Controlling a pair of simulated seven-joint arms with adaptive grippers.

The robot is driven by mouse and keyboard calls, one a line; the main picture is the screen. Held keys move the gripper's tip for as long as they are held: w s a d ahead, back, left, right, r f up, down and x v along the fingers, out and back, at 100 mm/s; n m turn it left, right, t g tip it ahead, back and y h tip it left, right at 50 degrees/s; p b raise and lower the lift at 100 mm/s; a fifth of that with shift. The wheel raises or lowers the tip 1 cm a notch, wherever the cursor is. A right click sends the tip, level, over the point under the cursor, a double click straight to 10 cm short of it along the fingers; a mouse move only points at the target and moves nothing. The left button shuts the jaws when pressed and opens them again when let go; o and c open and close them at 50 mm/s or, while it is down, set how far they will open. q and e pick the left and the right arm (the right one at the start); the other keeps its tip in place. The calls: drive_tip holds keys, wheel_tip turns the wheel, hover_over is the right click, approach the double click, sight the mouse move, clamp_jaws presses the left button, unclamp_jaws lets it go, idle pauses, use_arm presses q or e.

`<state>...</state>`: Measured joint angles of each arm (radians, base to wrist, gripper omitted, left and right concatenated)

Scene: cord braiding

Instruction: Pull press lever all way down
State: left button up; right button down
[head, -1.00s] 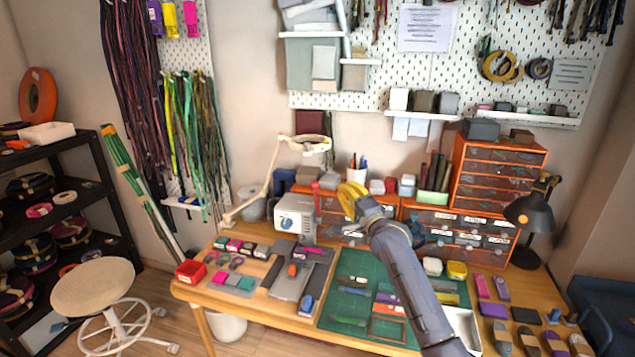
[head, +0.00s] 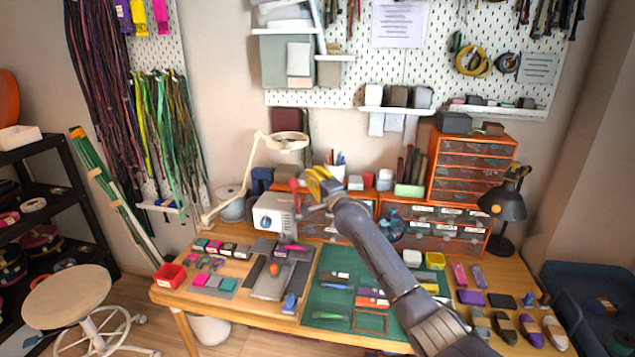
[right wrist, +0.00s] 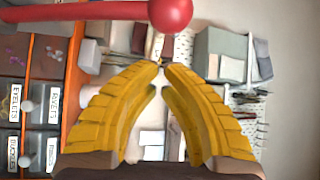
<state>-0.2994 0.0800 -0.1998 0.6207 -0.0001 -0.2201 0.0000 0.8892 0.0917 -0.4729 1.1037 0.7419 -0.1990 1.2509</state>
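The press (head: 275,215) is a white machine at the back left of the table. Its lever stands up on its right side and ends in a red ball knob (head: 293,185). My right gripper (head: 312,182) has yellow fingers and is just right of the knob, apart from it in the head view. In the right wrist view, the yellow fingertips (right wrist: 161,67) come together with nothing seen between them. The red knob (right wrist: 172,13) and its red shaft (right wrist: 70,12) cross the top of that view, beyond the fingertips. My left gripper is not in view.
Orange drawer units (head: 473,172) stand behind and right of my right arm. A magnifier lamp (head: 280,142) arches behind the press. A green cutting mat (head: 328,292) with small items lies in front. A black desk lamp (head: 507,204) stands at the right.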

drive_tip(key=shift+s+a+f, duration=0.1)
drive_tip(key=shift+s+a, duration=0.2)
drive_tip(key=shift+a, duration=0.4)
drive_tip(key=shift+s+a+f, duration=0.1)
drive_tip(key=shift+s+a, duration=0.15)
drive_tip(key=shift+a, duration=0.45)
